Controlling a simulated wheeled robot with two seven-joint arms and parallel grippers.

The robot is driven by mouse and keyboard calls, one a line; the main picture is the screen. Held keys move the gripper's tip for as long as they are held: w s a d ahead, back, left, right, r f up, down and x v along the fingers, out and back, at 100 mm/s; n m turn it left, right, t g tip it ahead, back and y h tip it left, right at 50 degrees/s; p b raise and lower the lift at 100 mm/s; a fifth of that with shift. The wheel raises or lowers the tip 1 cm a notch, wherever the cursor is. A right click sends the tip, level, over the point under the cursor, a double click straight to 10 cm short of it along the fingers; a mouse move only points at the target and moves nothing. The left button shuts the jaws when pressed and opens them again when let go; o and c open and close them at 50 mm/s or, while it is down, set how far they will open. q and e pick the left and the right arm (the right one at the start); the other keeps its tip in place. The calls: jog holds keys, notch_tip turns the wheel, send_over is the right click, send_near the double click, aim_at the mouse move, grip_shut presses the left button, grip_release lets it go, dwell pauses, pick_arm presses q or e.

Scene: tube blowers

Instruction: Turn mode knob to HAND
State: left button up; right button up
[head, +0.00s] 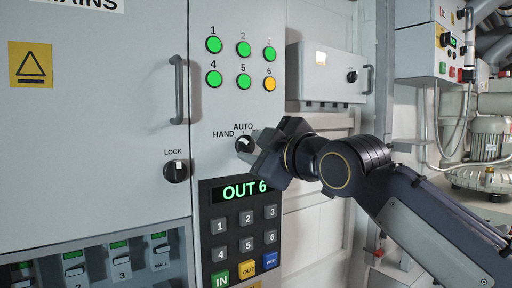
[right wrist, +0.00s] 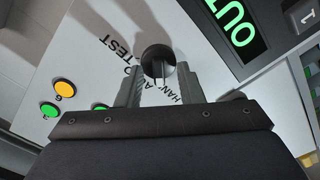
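The mode knob (head: 243,145) is a round black knob on the grey cabinet front, with HAND printed at its left and AUTO above it. It shows in the right wrist view (right wrist: 157,55), with TEST readable beside it and the HAND and AUTO labels partly covered. My right gripper (head: 258,146) is at the knob and hides its right side in the head view. In the right wrist view its two fingers (right wrist: 159,76) are apart, one on each side of the knob, with gaps visible. Which label the knob points to is unclear. My left gripper is not in view.
Just below is a keypad with a display (head: 239,190) reading OUT 6. A LOCK knob (head: 176,170) and a vertical door handle (head: 179,90) are to the left. Numbered lamps (head: 243,64) are above, green except a yellow 6. A grey box (head: 327,73) stands at the right.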

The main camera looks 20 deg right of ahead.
jog(key=b+v, duration=0.2)
jog(key=v, duration=0.6)
jog(key=shift+w, duration=0.1)
dwell(0.4)
